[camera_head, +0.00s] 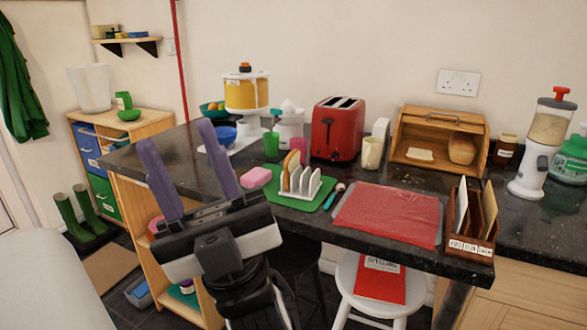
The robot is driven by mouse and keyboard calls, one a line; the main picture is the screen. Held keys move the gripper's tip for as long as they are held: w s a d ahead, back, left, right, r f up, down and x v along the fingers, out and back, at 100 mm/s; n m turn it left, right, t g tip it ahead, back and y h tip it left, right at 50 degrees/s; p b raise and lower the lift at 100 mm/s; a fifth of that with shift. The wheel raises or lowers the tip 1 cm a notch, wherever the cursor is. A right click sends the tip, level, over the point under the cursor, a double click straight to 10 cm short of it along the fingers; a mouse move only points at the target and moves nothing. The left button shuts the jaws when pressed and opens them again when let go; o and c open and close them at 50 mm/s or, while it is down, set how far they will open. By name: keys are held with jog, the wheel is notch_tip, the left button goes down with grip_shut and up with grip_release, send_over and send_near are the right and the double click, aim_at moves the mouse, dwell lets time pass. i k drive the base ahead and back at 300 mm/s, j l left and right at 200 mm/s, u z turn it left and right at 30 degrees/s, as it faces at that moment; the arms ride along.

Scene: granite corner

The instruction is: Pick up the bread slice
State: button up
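A pale flat bread slice (420,154) lies at the front left inside the open wooden bread bin (443,121). A brown loaf (462,150) sits to its right in the bin. A white toast rack (300,184) on a green mat (318,198) holds what looks like a brown slice (291,161) at its left end. My gripper (177,135) is at the left of the view, with two purple fingers spread wide and pointing up. It is open and empty, well apart from the bread bin and the rack.
A red toaster (337,129) and a cream mug (372,153) stand left of the bin. A red mat (389,215) covers the counter in front, beside a letter holder (470,222). A blender (540,148) stands at right. Stools stand below the counter's front edge.

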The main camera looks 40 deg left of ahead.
aim_at(292, 160)
jog(key=j, duration=0.65)
jog(key=k+j, duration=0.1)
jog(key=j, duration=0.55)
jog(key=k+j, duration=0.1)
jog(key=j, duration=0.55)
jog(key=j+z, duration=0.1)
jog(key=j, duration=0.55)
jog(key=k+j, duration=0.15)
jog(key=j, duration=1.1)
jog(key=i, duration=0.95)
